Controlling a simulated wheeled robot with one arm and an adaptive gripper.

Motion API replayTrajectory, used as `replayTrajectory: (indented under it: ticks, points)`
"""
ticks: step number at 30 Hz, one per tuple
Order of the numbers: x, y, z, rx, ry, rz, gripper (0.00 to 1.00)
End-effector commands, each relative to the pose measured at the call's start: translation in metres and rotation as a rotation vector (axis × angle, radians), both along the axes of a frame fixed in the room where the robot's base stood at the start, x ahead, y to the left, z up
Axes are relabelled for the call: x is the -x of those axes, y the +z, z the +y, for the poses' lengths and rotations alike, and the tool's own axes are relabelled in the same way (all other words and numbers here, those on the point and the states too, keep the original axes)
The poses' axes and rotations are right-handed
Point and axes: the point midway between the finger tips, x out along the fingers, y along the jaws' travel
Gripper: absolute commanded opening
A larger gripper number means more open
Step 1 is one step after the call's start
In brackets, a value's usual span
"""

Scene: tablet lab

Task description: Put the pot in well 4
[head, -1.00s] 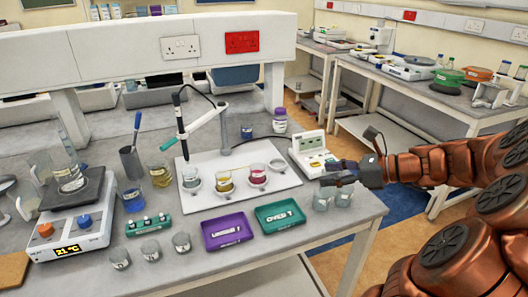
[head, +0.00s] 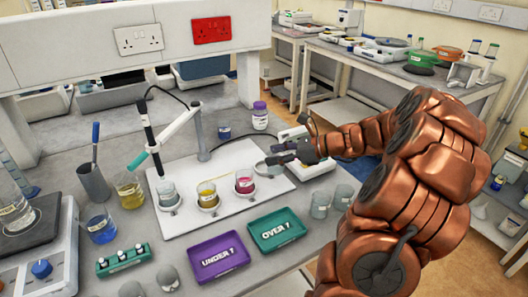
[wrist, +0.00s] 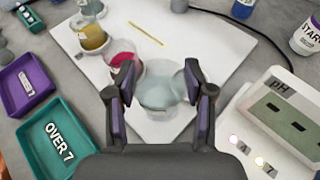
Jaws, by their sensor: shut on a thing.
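My gripper (wrist: 160,95) is shut on a clear pot (wrist: 160,90) of pale bluish liquid. In the head view my gripper (head: 285,153) is over the right end of the white board (head: 225,225), where the held pot (head: 268,169) is partly hidden. In the wrist view the pot looks upright, close beside the pot of red liquid (wrist: 125,72). Well 4 cannot be made out under the held pot. I cannot tell whether the pot touches the board. Pots of pale, yellow (head: 208,194) and red liquid stand in a row of wells to the left.
A pH meter (wrist: 275,120) stands right of the board. Purple (head: 218,258) and green (head: 277,231) trays lie in front. Two pots (head: 331,202) stand near the right table edge. A probe arm (head: 180,140) rises behind the left wells.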

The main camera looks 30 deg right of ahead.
Motion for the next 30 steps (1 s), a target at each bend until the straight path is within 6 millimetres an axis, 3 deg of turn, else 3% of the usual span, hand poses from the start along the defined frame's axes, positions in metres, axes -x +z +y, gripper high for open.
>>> replayTrajectory:
  ticks: [3,9,17,24,30]
  points:
    - [-0.025,-0.001,-0.002,0.003,0.002,0.001,0.17]
    - [-0.053,-0.005,-0.004,0.000,0.002,0.001,0.17]
    - [-0.070,-0.005,-0.005,0.003,0.002,-0.001,0.17]
    - [-0.069,-0.037,-0.005,-0.002,0.000,0.003,0.17]
    - [-0.069,-0.042,-0.005,0.001,0.000,0.000,0.17]
